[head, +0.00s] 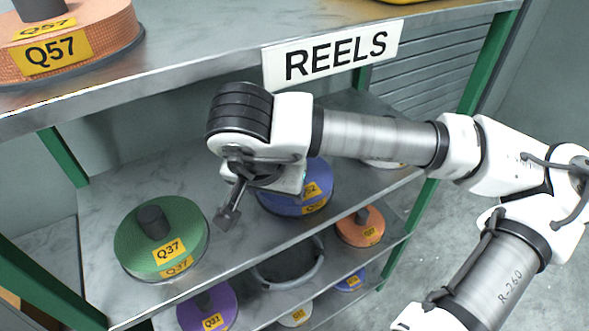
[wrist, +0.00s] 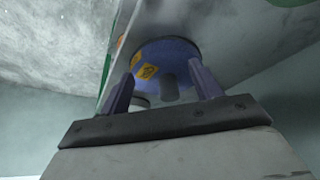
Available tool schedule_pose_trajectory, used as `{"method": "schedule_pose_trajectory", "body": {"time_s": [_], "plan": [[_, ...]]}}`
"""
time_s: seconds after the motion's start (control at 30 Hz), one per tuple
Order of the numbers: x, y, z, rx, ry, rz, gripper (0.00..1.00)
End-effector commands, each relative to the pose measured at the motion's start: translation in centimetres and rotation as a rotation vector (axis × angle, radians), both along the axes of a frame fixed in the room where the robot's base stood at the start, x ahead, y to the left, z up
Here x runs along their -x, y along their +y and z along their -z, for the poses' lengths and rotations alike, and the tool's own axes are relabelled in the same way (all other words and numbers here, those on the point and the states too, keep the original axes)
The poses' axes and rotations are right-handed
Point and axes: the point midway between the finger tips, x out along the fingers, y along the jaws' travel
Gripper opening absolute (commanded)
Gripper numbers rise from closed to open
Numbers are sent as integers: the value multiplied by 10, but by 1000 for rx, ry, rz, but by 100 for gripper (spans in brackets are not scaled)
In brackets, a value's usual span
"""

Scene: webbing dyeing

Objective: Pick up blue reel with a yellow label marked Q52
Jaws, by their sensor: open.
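A blue reel (head: 322,180) with yellow labels lies on the middle shelf in the head view, partly hidden behind my wrist. Its label is partly covered; the part that shows seems to end in 52. My gripper (head: 230,213) is in front of and to the left of it, with one finger clearly visible. In the wrist view the blue reel (wrist: 178,50) shows beyond my open gripper (wrist: 162,72), with its dark hub between the two fingers in the picture. Nothing is between the fingers, and they appear apart from the reel.
A green reel Q37 (head: 135,225) sits left on the same shelf (head: 95,190). Orange (head: 360,228), purple (head: 205,305) and another blue reel (head: 352,277) are lower. An upper shelf (head: 190,60) with reel Q57 (head: 95,30) and a REELS sign (head: 333,55) hangs above.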

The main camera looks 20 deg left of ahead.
Motion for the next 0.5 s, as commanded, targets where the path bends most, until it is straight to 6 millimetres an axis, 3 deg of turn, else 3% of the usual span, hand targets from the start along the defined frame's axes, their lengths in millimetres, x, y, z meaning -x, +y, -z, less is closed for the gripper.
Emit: {"method": "schedule_pose_trajectory", "body": {"time_s": [0.23, 0.5], "plan": [[-45, 4, -2, 0, 5, 5, 64], [-68, 7, -1, 0, 3, 2, 64]]}}
